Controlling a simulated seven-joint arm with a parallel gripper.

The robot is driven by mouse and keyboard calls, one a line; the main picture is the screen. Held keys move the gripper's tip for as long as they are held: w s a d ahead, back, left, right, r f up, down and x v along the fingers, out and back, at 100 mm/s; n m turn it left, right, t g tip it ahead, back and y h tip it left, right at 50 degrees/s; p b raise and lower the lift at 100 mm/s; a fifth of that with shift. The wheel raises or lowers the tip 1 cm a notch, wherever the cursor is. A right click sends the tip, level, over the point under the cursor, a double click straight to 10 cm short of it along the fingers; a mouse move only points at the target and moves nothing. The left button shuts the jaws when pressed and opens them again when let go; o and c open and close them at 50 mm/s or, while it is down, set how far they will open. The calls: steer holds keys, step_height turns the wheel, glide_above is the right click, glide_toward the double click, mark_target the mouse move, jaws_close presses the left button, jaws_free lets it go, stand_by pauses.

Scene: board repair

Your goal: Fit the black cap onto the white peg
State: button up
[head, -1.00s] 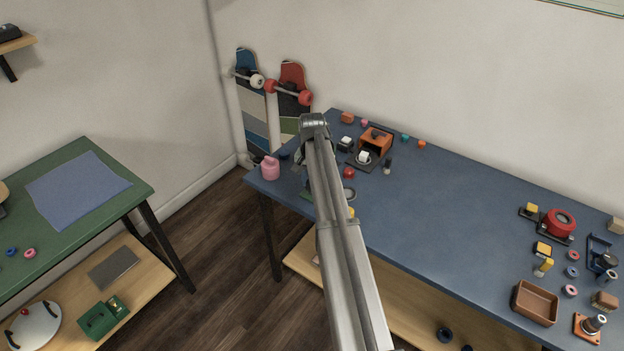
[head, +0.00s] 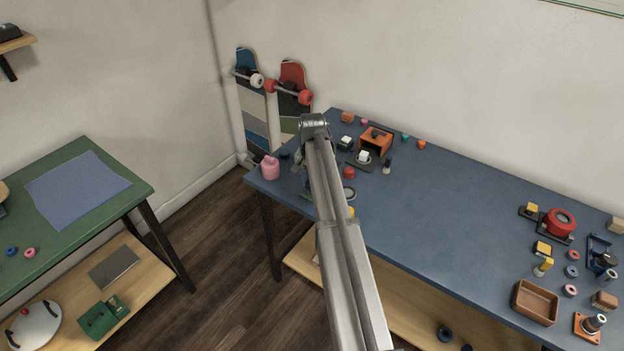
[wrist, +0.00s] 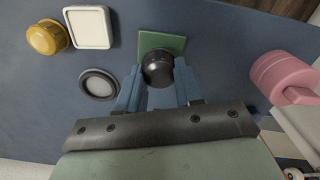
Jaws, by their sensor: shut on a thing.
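The black cap (wrist: 158,66) is a dark, rounded piece between the two blue fingers of my gripper (wrist: 158,80) in the wrist view. My gripper is shut on it. The cap overlaps the front part of a square green plate (wrist: 160,41) on the blue table. I cannot tell whether it touches the plate or is above it. The white peg is not visible; anything under the cap is hidden. In the head view my arm covers the gripper and cap, and only a green edge (head: 306,195) shows beside it.
A pink can (wrist: 283,77) stands close on the right in the wrist view. A dark ring with a grey centre (wrist: 98,84), a white square piece (wrist: 90,27) and a yellow knob (wrist: 47,37) lie on the left. The middle of the blue table (head: 440,210) is clear.

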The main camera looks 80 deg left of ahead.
steer(key=shift+f, duration=0.5)
steer(key=o, duration=0.7)
steer(key=shift+r, duration=0.1)
steer(key=shift+r, duration=5.45)
steer(key=shift+w, duration=0.1)
